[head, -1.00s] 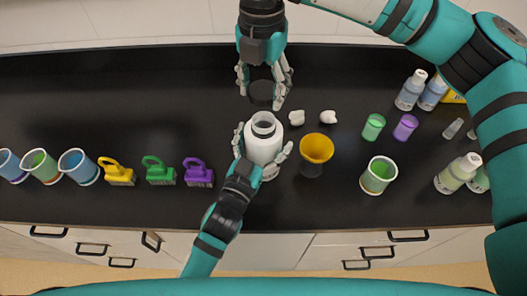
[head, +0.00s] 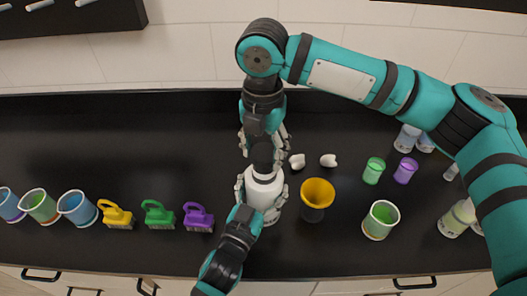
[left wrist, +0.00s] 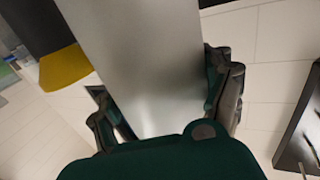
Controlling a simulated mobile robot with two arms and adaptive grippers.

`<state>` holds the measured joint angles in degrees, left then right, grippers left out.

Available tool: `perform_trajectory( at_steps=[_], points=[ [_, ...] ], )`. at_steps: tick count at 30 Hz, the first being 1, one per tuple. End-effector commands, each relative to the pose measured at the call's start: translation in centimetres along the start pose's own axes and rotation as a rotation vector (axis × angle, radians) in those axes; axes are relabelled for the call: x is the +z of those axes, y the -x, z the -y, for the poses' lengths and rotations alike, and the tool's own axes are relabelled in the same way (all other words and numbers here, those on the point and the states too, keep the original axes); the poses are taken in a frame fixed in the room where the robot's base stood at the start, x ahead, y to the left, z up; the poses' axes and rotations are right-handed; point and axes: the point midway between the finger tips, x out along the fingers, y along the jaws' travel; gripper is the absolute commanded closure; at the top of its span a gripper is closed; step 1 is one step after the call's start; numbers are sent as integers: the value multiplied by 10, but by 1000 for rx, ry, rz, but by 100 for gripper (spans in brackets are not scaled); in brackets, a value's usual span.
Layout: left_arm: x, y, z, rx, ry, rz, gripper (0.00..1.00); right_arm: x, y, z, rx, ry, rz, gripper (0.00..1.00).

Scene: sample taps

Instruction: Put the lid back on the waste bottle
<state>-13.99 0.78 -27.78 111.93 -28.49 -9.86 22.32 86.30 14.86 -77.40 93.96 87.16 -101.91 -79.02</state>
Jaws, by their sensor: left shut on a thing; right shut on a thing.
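The white waste bottle (head: 263,186) stands upright on the black counter (head: 110,165). My left gripper (head: 262,200) is shut around its body from the front. In the left wrist view the bottle (left wrist: 150,70) is a pale smooth surface between the fingers. My right gripper (head: 264,148) points down from above and is shut on the dark lid (head: 263,154). The lid is directly over the bottle's neck and hides the mouth. I cannot tell whether lid and neck touch.
A yellow funnel-shaped cup (head: 317,192) stands close to the right of the bottle, with two small white pieces (head: 297,161) behind it. Several brushes (head: 198,217) and beakers (head: 78,208) line the left. A green beaker (head: 381,220), small cups (head: 374,171) and bottles (head: 457,219) stand right.

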Motion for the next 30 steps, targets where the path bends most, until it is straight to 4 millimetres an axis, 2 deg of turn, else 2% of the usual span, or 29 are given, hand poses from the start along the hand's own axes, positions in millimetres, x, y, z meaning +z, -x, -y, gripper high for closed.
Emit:
perform_trajectory(
  at_steps=[3,19,30],
  points=[
    [0,0,0,0,0,0,79,0,-7,0,0,1,1,58],
    [0,0,0,0,0,-1,79,0,-8,0,0,0,1,58],
    [0,0,0,0,0,-1,79,0,-25,0,0,0,1,58]
  ],
)
